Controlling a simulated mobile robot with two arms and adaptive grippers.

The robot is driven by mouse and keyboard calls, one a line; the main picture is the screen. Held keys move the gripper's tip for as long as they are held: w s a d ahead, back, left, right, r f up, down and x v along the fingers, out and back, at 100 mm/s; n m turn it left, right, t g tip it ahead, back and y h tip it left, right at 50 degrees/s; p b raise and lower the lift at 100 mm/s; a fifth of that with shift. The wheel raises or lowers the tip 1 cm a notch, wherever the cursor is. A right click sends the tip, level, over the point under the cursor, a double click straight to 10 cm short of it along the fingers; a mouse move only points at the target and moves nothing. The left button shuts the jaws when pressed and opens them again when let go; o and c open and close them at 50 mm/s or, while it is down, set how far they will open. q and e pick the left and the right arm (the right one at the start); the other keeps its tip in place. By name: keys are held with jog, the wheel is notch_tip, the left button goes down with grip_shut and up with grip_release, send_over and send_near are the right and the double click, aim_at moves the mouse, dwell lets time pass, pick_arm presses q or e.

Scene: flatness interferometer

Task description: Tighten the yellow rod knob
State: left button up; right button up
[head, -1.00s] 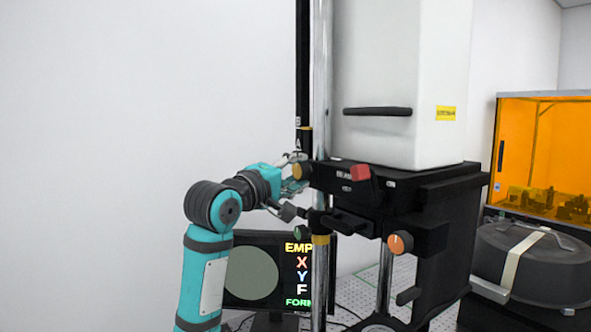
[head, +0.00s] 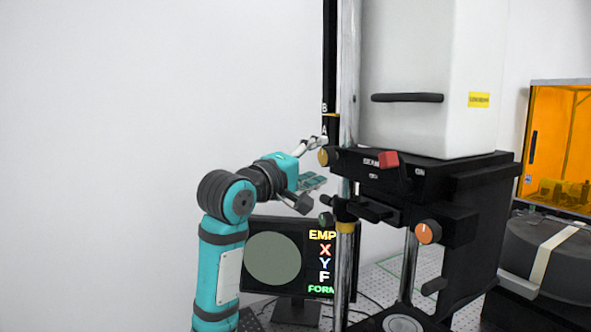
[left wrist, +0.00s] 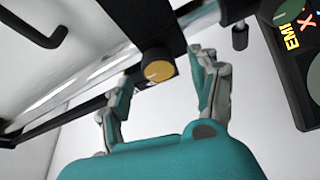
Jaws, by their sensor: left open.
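The yellow rod knob (head: 323,157) sits on the black bracket beside the chrome column, at the left end of the instrument head. In the left wrist view, the knob (left wrist: 159,69) shows its round yellow face between my two grey fingers. My left gripper (head: 316,172) is open just left of the knob, one finger above it and the other below it in the head view. In the left wrist view, my left gripper (left wrist: 164,68) shows a visible gap between each finger and the knob. My right gripper is in no view.
A chrome column (head: 348,75) stands right behind the knob. A red switch (head: 388,160), an orange knob (head: 428,232) and a dark green knob (head: 326,219) are nearby. A monitor (head: 262,224) stands below my arm. The left side is free wall.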

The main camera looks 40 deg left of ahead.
pick_arm(q)
jog(key=s, duration=0.9)
jog(key=shift+s+f, duration=0.25)
jog(key=shift+f, duration=0.15)
jog(key=shift+f, duration=0.1)
